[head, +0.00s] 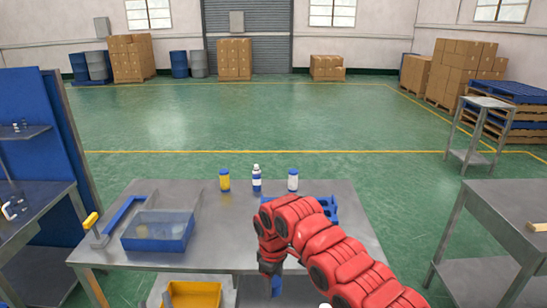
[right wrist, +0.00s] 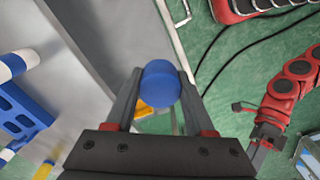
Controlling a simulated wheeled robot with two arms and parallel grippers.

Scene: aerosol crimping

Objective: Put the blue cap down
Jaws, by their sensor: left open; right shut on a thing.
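The blue cap (right wrist: 160,83) is held between the two fingers of my right gripper (right wrist: 158,95) in the right wrist view. In the head view the cap (head: 276,287) shows just below the gripper, by the front edge of the grey worktable (head: 225,262). My red right arm covers part of the table's right side. My left gripper (right wrist: 262,140) is open and empty at the right of the right wrist view, apart from the cap; it does not show in the head view.
A yellow bottle (head: 224,180), a white bottle (head: 257,179) and a white can with a blue lid (head: 293,180) stand at the table's back. A blue rack (head: 328,206) is partly hidden behind my arm. A blue bin (head: 158,232) stands left. The table's middle is clear.

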